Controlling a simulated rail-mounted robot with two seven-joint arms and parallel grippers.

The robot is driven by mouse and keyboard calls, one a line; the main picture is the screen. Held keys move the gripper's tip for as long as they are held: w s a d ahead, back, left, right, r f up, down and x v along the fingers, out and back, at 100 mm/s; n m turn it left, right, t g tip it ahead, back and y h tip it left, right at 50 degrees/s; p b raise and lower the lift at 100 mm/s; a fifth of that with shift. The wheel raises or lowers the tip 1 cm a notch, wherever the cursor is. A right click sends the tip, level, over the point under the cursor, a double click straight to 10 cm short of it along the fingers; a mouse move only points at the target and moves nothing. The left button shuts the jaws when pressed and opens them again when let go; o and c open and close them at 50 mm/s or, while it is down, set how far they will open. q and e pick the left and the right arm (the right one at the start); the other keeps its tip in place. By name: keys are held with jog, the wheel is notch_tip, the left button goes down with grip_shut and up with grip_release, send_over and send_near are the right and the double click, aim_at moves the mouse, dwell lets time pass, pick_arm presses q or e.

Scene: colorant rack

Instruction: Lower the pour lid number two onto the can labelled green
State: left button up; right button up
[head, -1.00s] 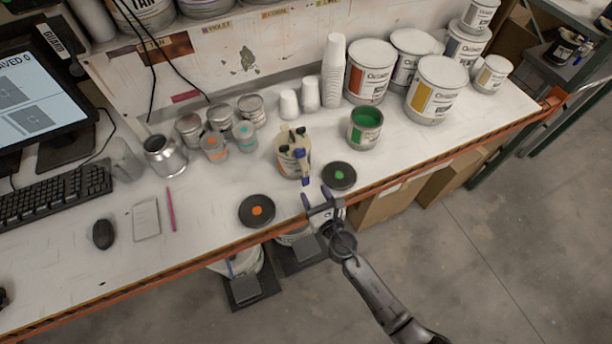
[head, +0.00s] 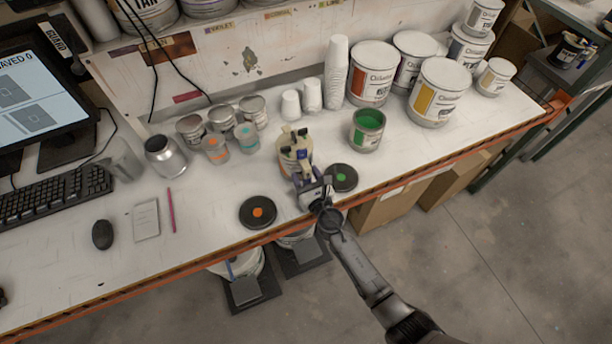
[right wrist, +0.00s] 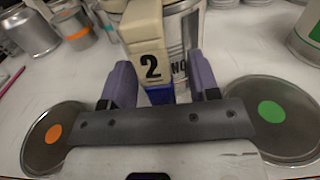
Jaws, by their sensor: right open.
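The pour lid number two (head: 294,150) is cream and dark and sits on a can between two black lids. In the right wrist view its cream handle (right wrist: 147,50) bears a black "2", with a blue part below. My right gripper (head: 311,184) is open, and its purple fingers (right wrist: 160,88) stand on either side of the handle's near end without visibly closing on it. The open can of green paint (head: 367,140) stands to the right and behind; its label text is too small to read. My left gripper is not in view.
A black lid with an orange dot (head: 258,211) and one with a green dot (head: 341,178) lie near the front edge. Stacked white cups (head: 337,72) and large paint cans (head: 437,92) stand behind. Small tins (head: 222,120) stand left.

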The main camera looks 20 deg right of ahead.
aim_at(303, 159)
grip_shut()
jog(key=c, duration=0.7)
grip_release()
jog(key=c, duration=0.3)
jog(key=shift+r, duration=0.15)
jog(key=shift+r+p, duration=0.35)
jog(key=shift+p, duration=0.15)
jog(key=shift+r, duration=0.1)
notch_tip(303, 159, up, 5)
jog(key=p, duration=0.5)
jog(key=shift+r, duration=0.2)
